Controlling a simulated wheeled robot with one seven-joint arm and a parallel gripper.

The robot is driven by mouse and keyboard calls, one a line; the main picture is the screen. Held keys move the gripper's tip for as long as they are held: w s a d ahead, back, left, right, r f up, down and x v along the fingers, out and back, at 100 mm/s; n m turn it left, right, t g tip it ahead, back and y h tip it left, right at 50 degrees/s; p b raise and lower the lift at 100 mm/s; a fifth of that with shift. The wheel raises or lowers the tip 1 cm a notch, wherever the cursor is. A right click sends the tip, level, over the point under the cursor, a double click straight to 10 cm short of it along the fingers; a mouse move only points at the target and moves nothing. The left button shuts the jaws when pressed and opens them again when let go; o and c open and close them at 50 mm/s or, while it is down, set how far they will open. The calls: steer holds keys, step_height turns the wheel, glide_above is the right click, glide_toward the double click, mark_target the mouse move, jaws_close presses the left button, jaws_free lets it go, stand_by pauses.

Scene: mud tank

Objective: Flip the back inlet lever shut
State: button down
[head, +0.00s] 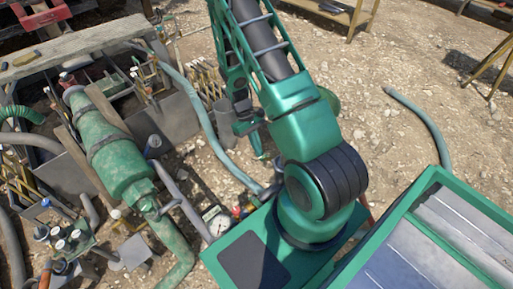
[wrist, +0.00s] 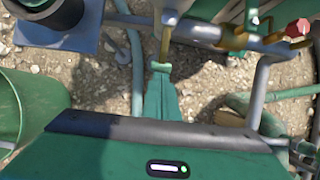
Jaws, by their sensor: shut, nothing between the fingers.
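My gripper (wrist: 161,68) is shut and empty, its green fingers together in the middle of the wrist view. A thin brass-coloured lever (wrist: 166,44) hangs from a grey pipe just beyond the fingertips, roughly in line with them. It looks very near them, but I cannot tell whether they touch. I cannot tell for sure that it is the back inlet lever. A brass valve fitting (wrist: 232,40) sits on the pipe to the right. In the head view my gripper (head: 262,155) is small, below my raised arm, and no lever can be made out beside it.
A red knob (wrist: 298,28) is at the upper right of the wrist view. A green cylinder (head: 112,158) with pipes and clutter fills the left of the head view. A blue-grey hose (head: 205,120) runs over gravel. A green-framed tank (head: 435,178) stands at lower right.

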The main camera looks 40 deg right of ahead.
steer(key=shift+s+f, duration=0.1)
steer(key=shift+f, duration=0.25)
steer(key=shift+r, duration=0.1)
steer(key=v, duration=1.2)
steer(key=shift+s, duration=0.2)
steer(key=shift+r, duration=0.15)
